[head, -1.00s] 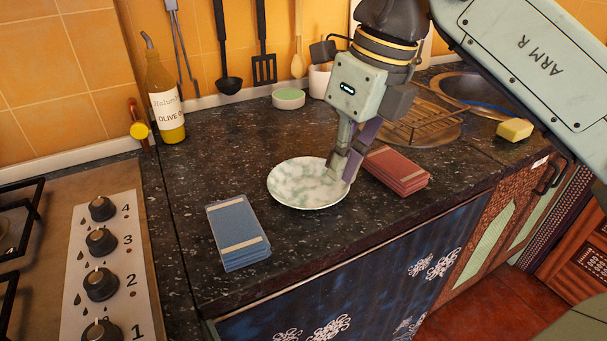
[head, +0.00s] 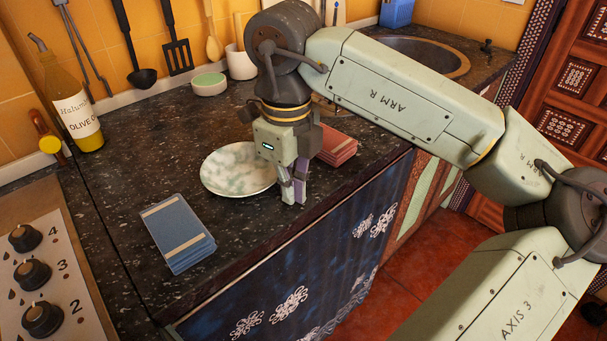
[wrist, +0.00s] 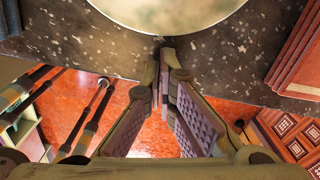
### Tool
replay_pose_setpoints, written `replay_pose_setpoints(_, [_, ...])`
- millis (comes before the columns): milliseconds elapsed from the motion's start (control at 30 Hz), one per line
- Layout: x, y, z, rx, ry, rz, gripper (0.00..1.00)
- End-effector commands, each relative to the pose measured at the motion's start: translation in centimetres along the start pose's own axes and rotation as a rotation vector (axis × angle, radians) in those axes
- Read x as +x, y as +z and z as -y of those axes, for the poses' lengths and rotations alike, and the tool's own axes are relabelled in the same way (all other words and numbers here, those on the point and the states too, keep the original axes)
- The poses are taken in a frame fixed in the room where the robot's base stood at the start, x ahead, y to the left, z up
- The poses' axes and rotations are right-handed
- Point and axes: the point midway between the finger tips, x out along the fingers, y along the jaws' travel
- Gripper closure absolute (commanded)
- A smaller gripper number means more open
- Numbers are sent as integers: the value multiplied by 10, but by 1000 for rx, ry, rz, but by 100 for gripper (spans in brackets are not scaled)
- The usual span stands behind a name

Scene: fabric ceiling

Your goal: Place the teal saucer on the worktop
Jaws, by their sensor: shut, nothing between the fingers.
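The teal saucer, a pale dish with mottled green patches (head: 236,168), lies flat on the dark speckled worktop (head: 150,150). Its rim shows at the top of the wrist view (wrist: 165,14). My gripper (head: 295,196) is just right of the saucer, close to the worktop's front edge, with its fingers pointing down. In the wrist view the fingertips (wrist: 163,62) are together, with nothing between them and a small gap to the saucer's rim. The saucer's right edge is partly behind my gripper in the head view.
A blue stack (head: 178,232) lies front left of the saucer and a red stack (head: 338,146) behind my gripper. Worktop left of the saucer is clear.

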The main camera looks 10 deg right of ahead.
Motion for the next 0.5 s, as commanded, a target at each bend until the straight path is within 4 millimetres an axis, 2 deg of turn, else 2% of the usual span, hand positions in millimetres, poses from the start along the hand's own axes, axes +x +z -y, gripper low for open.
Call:
replay_pose_setpoints(200, [0,12,0,2,0,1,100])
replay_pose_setpoints(500, [0,13,0,2,0,1,100])
